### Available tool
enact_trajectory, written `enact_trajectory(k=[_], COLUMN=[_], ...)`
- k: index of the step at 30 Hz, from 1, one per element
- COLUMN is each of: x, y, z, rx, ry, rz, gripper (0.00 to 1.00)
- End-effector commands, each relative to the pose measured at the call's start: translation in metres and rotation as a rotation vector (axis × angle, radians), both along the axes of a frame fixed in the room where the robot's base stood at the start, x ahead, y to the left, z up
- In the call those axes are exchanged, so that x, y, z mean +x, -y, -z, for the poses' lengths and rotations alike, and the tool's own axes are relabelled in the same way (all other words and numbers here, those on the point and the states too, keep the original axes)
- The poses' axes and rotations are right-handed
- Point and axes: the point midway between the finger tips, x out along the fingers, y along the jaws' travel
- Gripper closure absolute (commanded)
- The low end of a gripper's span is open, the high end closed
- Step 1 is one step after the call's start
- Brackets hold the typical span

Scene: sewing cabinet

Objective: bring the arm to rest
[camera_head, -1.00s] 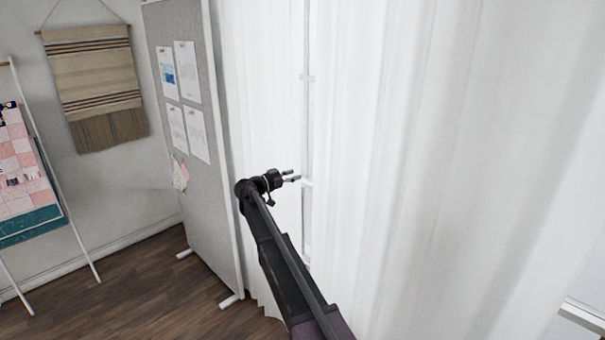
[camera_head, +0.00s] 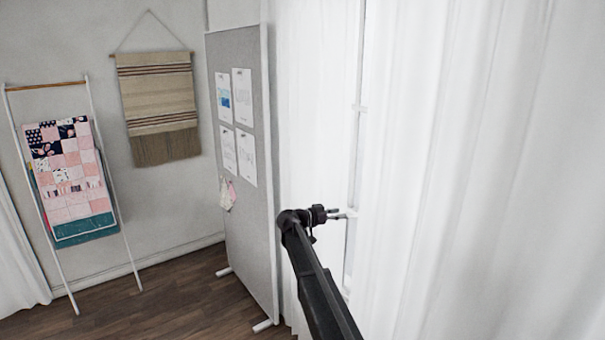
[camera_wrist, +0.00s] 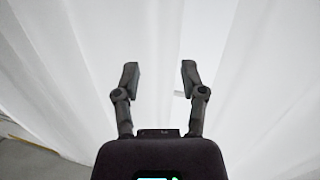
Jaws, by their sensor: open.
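My gripper (camera_head: 341,213) is at the end of my outstretched dark arm, in the lower middle of the head view. In the wrist view my gripper (camera_wrist: 160,78) shows two dark fingers standing well apart with nothing between them. It points at the white curtains (camera_head: 450,150), which fill most of the wrist view (camera_wrist: 250,60). I cannot tell whether the fingertips touch the cloth.
A grey pinboard (camera_head: 245,200) with pinned papers stands on feet just left of my gripper. A ladder rack (camera_head: 102,160) with a patchwork quilt (camera_head: 72,175) and a woven wall hanging (camera_head: 157,95) are further left. Some wooden floor (camera_head: 175,305) is clear.

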Motion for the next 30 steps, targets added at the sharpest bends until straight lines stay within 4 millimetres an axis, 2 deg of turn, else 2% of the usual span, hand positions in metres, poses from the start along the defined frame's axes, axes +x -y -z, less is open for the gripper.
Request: enact_trajectory(k=[1, 7, 15, 23, 30], x=[-0.017, -0.077, -0.172, -0.264, -0.347], y=[0.01, 0.04, 0.063, 0.062, 0.043], z=[0.007, 0.047, 0.103, 0.146, 0.17], rx=[0.023, 0.159, 0.387, 0.605, 0.784], ry=[-0.042, -0.284, -0.643, -0.937, -1.139], rz=[0.008, 0.012, -0.079, -0.278, -0.557], gripper=[0.46, 0.46, 0.46, 0.46, 0.46])
